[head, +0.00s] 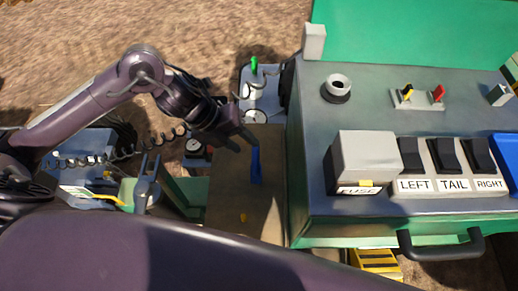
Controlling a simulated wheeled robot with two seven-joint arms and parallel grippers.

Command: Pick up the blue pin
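The blue pin (256,166) stands on a brown board (228,190) just left of the big green and grey console. My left gripper (240,143) reaches in from the upper left, with its dark fingertips close to the upper end of the pin. Its fingers look spread apart, and nothing shows held between them. I cannot tell whether a fingertip touches the pin. My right gripper is not in view.
The console (375,110) carries a fuse box (366,163), black switches labelled LEFT, TAIL and RIGHT, and a front handle (440,247). A grey forked part (147,185) and a coiled cable (125,150) are at left.

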